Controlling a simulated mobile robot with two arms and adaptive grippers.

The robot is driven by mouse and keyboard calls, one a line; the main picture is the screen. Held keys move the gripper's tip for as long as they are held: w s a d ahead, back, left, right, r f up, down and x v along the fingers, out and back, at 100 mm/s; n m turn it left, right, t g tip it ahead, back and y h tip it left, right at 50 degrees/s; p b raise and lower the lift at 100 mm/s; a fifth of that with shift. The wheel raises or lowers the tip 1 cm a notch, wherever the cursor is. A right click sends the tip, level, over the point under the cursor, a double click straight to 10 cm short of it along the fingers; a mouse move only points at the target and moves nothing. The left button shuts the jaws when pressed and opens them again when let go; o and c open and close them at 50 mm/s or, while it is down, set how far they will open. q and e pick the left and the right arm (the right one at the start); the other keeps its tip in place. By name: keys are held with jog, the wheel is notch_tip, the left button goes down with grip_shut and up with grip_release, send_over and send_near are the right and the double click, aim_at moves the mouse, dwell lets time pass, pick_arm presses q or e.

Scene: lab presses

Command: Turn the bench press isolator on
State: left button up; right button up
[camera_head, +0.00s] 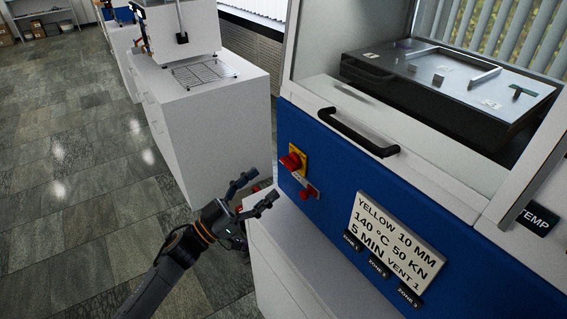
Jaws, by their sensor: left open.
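The isolator is a red rotary knob on a yellow plate (293,160), on the left part of the blue front panel of the bench press (350,170). A smaller red control (308,192) sits just below it. My left gripper (259,187) comes in from the lower left. It is open and empty, with its fingers apart, a little left of and below the knob, and not visibly touching it. The knob's exact setting is too small to read. My right gripper is not in view.
A black bar handle (358,134) sticks out above the panel. A sign (396,243) with press settings is on the panel's right. A white cabinet (215,125) with a wire rack (203,72) stands behind at left. The tiled floor (85,190) at left is clear.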

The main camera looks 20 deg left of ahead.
aim_at(285, 165)
pick_arm(q)
jog(key=p+x, duration=0.1)
jog(key=x, duration=0.6)
jog(key=shift+w+f, duration=0.1)
jog(key=c, duration=1.1)
